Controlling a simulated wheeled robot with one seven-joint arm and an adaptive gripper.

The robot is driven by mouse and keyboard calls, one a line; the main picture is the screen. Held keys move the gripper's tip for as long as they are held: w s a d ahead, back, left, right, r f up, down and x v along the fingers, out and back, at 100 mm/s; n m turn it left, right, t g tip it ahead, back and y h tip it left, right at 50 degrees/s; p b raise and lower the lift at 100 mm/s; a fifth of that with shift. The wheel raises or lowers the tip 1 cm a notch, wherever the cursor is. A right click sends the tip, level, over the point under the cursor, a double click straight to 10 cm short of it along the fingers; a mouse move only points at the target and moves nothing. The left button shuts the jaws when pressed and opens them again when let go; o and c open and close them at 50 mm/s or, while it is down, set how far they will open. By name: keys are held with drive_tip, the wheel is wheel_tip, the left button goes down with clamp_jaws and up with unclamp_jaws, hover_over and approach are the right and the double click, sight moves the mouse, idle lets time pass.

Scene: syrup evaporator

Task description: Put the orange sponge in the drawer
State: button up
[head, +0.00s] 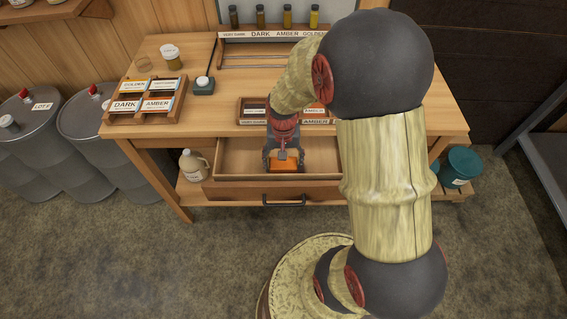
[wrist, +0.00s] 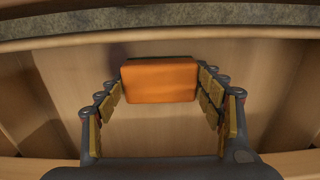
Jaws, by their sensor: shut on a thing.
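The orange sponge (head: 284,166) is between the fingers of my gripper (head: 284,163), over the open drawer (head: 230,160). In the wrist view the sponge (wrist: 160,80) sits at the fingertips of my gripper (wrist: 161,84), with a finger on each side of it. My gripper is shut on it. The drawer's pale wooden floor (wrist: 165,133) and its walls surround the sponge in the wrist view. I cannot tell whether the sponge touches the drawer floor. The drawer is pulled out from under the table, its dark handle (head: 285,201) in front.
The wooden table (head: 200,100) carries label racks (head: 145,100), a small jar (head: 171,56) and a row of sample bottles (head: 261,17). A jug (head: 194,166) stands on the lower shelf left of the drawer. Grey drums (head: 92,130) stand at left, a teal bucket (head: 460,167) at right.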

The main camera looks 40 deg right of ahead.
drive_tip(key=o, duration=1.3)
drive_tip(key=shift+f, duration=0.1)
wheel_tip(320, 180, up, 13)
drive_tip(key=p, duration=0.4)
wheel_tip(320, 180, up, 12)
drive_tip(key=n+t, duration=0.3)
hover_over(283, 163)
drive_tip(key=s+a, duration=0.4)
drive_tip(key=a, duration=0.2)
drive_tip(key=s+a+r+n+t, duration=0.1)
drive_tip(key=s+a+r, duration=0.1)
drive_tip(key=s+a+r+n, duration=0.1)
drive_tip(key=s+a+r, duration=0.1)
drive_tip(key=s, duration=0.1)
drive_tip(key=s+a+r+n+t, duration=0.1)
drive_tip(key=s+r, duration=0.1)
drive_tip(key=s, duration=0.1)
drive_tip(key=shift+s+a+r+n+t, duration=0.15)
drive_tip(key=shift+a+r+n+t, duration=0.15)
drive_tip(key=shift+a+r+n, duration=0.1)
